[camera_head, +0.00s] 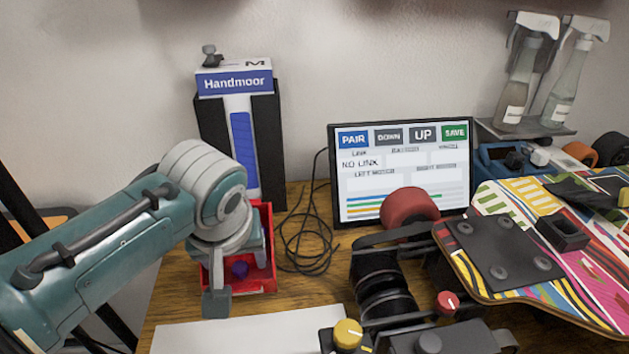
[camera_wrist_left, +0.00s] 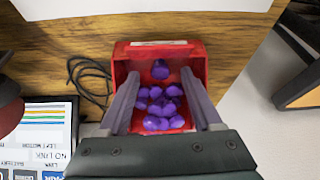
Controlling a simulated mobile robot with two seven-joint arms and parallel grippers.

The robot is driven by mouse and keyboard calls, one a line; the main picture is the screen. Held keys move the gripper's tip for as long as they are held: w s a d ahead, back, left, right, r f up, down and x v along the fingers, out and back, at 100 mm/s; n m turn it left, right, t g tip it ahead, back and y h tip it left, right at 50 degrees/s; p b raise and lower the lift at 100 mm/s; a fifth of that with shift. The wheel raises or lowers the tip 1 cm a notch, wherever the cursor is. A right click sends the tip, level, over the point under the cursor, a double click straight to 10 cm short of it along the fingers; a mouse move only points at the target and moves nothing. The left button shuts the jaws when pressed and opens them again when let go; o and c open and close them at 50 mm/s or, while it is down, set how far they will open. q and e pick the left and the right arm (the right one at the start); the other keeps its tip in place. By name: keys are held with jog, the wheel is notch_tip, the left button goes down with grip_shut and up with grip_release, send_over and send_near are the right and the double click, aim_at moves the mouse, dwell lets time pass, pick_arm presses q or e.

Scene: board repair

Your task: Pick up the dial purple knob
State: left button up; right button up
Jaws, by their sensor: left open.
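Several purple knobs (camera_wrist_left: 160,107) lie in a red bin (camera_wrist_left: 195,60) in the left wrist view. One purple knob (camera_wrist_left: 160,70) lies apart from the cluster, near the bin's labelled wall. In the head view a purple knob (camera_head: 239,269) shows inside the red bin (camera_head: 267,225), which my left gripper partly hides. My left gripper (camera_head: 233,282) is open over the bin. In the left wrist view its two fingers (camera_wrist_left: 160,80) stand on either side of the knobs, with nothing held between them. My right gripper is in neither view.
A screen (camera_head: 400,185) stands right of the bin, with a black cable (camera_head: 308,240) between. A Handmoor box (camera_head: 235,83) stands behind. A white panel (camera_head: 245,335) lies in front.

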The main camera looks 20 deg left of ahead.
pick_arm(q)
jog(key=shift+w+a+f, duration=0.15)
jog(key=shift+f, duration=0.55)
grip_shut()
